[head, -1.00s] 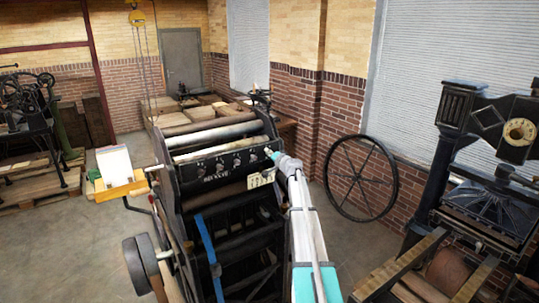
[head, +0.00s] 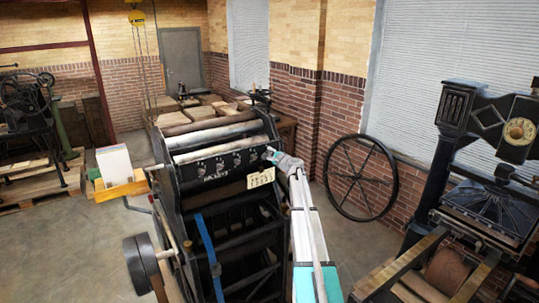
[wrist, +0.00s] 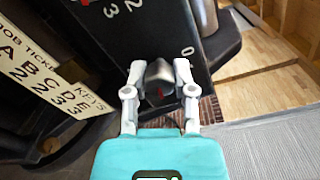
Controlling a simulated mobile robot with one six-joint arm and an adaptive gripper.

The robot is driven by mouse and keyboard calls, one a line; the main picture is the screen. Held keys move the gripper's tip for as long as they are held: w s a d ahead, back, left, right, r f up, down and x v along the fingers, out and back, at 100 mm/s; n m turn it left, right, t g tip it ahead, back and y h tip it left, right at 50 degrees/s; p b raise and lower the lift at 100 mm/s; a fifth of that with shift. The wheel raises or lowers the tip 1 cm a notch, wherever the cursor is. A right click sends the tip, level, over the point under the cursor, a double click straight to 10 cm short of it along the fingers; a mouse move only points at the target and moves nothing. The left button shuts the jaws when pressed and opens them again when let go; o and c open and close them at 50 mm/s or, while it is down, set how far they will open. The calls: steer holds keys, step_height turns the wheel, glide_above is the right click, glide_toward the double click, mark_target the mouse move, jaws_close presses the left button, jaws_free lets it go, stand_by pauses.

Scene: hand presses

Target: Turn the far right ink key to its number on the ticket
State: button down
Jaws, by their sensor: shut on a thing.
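The ink keys are a row of dark knobs on the press's black panel (head: 215,163). The far right ink key (wrist: 160,74) is a dark knob with a red mark, between my fingers in the wrist view. My gripper (wrist: 160,72) is shut on it; it also shows in the head view (head: 272,153) at the panel's right end. A 0 shows just beyond the key; the red mark's exact number cannot be told. The cream job ticket (wrist: 45,75) hangs left of the key, with letters A to D. Its last number looks like 3. It also shows in the head view (head: 261,178).
The black press (head: 235,215) stands directly in front, with rollers on top. A wooden tray of paper (head: 120,180) is on its left. A large spoked wheel (head: 362,177) leans on the brick wall at right, and another press (head: 490,210) stands further right.

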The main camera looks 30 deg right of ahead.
steer(key=shift+m, duration=1.6)
steer(key=shift+c, duration=2.2)
jaws_free()
steer(key=s, duration=0.7)
steer(key=shift+s+d, duration=0.2)
steer(key=shift+s, duration=0.05)
